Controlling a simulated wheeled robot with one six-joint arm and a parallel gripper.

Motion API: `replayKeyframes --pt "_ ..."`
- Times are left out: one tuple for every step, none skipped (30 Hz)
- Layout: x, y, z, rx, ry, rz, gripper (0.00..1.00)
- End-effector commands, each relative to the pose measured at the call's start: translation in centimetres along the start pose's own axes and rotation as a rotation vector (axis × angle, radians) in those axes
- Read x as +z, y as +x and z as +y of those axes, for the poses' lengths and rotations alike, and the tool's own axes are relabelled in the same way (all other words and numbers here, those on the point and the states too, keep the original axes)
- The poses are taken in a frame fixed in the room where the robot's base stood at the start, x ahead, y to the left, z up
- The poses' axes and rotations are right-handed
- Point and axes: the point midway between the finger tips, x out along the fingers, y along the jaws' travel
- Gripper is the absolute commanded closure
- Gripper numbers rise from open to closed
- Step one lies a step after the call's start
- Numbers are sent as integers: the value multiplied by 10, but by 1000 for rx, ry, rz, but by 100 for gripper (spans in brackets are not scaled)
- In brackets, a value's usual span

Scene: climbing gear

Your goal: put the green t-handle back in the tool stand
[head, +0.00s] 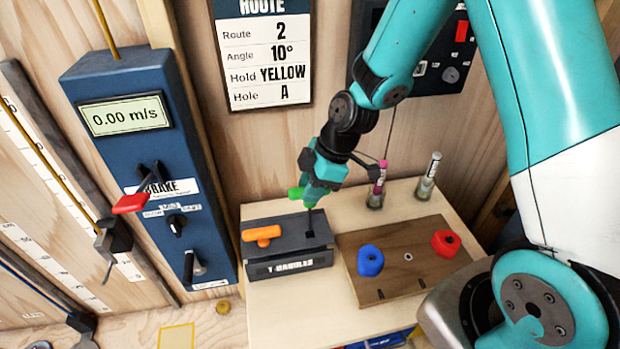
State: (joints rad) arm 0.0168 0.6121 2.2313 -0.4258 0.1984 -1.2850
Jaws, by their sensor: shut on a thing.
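The green t-handle (297,193) is in my gripper (322,185), at the back right of the tool stand. Its dark shaft points down over a dark square opening in the stand's right part; I cannot tell whether the tip is inside. The dark tool stand (290,263), labelled T-HANDLES, sits on the left of the small table. An orange t-handle (262,235) stands in its left part. My gripper is shut on the green handle and hides part of it.
Right of the stand, a wooden board (400,281) carries a blue hold (370,261) and a red hold (446,243). A blue brake box (150,165) with a red lever is at left.

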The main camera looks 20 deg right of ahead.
Motion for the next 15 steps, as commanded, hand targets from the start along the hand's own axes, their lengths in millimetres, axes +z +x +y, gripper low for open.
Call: replayKeyframes --pt "2 5 0 0 0 0 100" --pt "3 7 0 -1 0 0 100" --pt "5 10 0 -1 0 0 100" --pt "6 13 0 -1 0 0 100" --pt "7 15 0 -1 0 0 100" --pt "9 19 0 -1 0 0 100" --pt "10 22 0 -1 0 0 100" --pt "11 25 0 -1 0 0 100" --pt "13 29 0 -1 0 0 100" --pt "14 32 0 -1 0 0 100" --pt "16 34 0 -1 0 0 100" --pt "17 38 0 -1 0 0 100" --pt "18 41 0 -1 0 0 100" --pt "20 44 0 -1 0 0 100" --pt "22 48 0 -1 0 0 100"
